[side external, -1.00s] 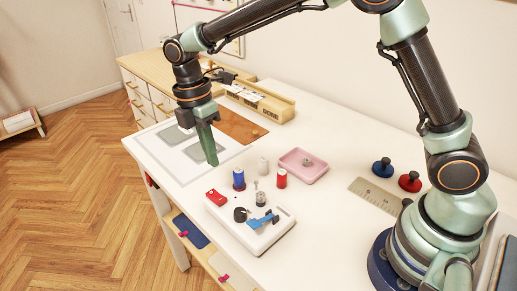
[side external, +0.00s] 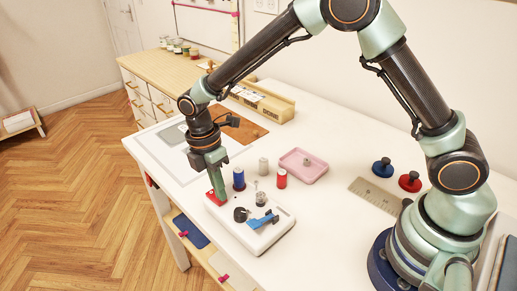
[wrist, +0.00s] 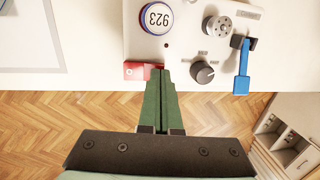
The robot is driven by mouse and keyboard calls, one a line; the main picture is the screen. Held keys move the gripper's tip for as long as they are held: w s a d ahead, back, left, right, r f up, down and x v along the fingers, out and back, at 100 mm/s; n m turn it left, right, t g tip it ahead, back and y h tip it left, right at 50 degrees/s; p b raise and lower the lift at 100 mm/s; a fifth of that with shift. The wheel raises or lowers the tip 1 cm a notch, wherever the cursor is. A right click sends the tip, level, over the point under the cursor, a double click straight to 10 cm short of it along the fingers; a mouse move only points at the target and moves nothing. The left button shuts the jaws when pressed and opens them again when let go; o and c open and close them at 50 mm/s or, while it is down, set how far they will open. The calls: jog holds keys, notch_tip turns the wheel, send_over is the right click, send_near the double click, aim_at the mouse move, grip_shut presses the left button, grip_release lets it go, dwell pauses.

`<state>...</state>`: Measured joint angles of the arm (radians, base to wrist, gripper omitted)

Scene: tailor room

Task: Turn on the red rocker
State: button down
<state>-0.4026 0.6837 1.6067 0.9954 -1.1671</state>
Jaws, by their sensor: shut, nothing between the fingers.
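The red rocker (side external: 210,196) sits at the left corner of a white control box (side external: 268,238). It also shows in the wrist view (wrist: 136,70), at the box's edge just left of my fingertips. My gripper (side external: 220,200) is shut and empty, pointing down with its green fingers at the rocker and hiding part of it. In the wrist view the closed fingertips (wrist: 160,70) overlap the rocker's right end. I cannot tell whether they press on it.
The box also carries a black knob (side external: 240,214), a blue lever (side external: 262,220) and a round metal piece (side external: 260,198). The table's front edge is close.

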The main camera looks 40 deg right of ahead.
jog(key=shift+s+f, duration=0.15)
jog(key=shift+f, duration=0.1)
jog(key=shift+w+r, duration=0.3)
jog(key=shift+w, duration=0.45)
jog(key=shift+r, duration=0.1)
notch_tip(320, 180, up, 14)
jog(key=s, duration=0.2)
dwell(0.3)
jog(key=shift+s, duration=0.1)
